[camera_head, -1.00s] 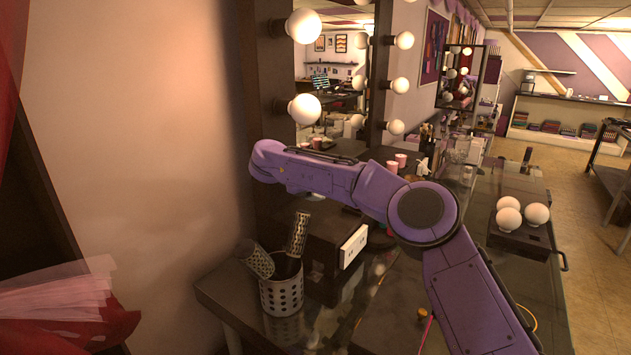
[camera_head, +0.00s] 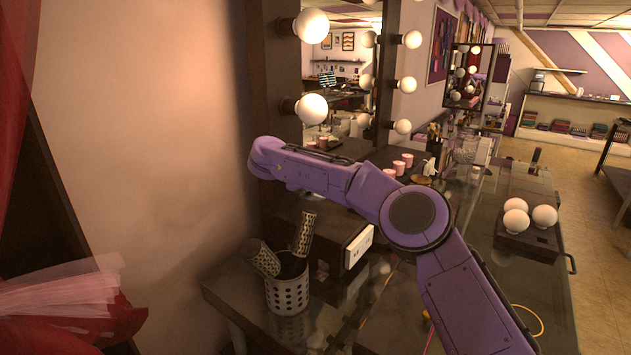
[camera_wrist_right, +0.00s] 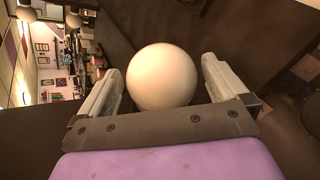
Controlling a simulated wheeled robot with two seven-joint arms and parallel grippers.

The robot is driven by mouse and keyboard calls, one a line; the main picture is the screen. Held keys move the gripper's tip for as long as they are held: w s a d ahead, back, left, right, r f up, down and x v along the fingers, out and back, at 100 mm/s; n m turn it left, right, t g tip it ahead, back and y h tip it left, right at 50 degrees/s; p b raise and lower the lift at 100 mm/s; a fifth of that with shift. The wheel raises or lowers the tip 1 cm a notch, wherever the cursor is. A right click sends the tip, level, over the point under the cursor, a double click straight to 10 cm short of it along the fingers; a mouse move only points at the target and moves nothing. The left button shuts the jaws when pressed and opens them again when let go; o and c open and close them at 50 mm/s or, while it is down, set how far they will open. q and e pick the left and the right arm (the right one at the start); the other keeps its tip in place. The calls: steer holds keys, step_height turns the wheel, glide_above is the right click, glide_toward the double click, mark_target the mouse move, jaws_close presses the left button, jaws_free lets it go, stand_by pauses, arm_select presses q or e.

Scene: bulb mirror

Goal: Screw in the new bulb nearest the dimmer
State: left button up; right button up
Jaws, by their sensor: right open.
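In the right wrist view a white round bulb (camera_wrist_right: 162,77) sits between the fingers of my right gripper (camera_wrist_right: 162,85), which is open. Dark wood lies behind it; the bulb's base is hidden. In the head view my right arm crosses toward the lower part of the mirror's left frame post, and its gripper cannot be made out. Lit bulbs (camera_head: 312,108) stand on this post above the arm. Three white bulbs (camera_head: 545,215) rest on a dark case at right. A white plate (camera_head: 358,247) is on a dark box below the arm; I cannot tell whether it is the dimmer. My left gripper is not in view.
A white perforated basket (camera_head: 287,292) with dark perforated cylinders stands on the glass table at front. Pink cups (camera_head: 398,167) stand behind my arm. The mirror's right post carries more bulbs (camera_head: 406,84). Red drapery (camera_head: 75,310) hangs at left.

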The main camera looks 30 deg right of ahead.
steer(key=b+v, duration=0.3)
steer(key=v, duration=0.6)
steer(key=shift+s+a, duration=0.15)
steer(key=shift+a, duration=0.15)
steer(key=shift+r, duration=0.1)
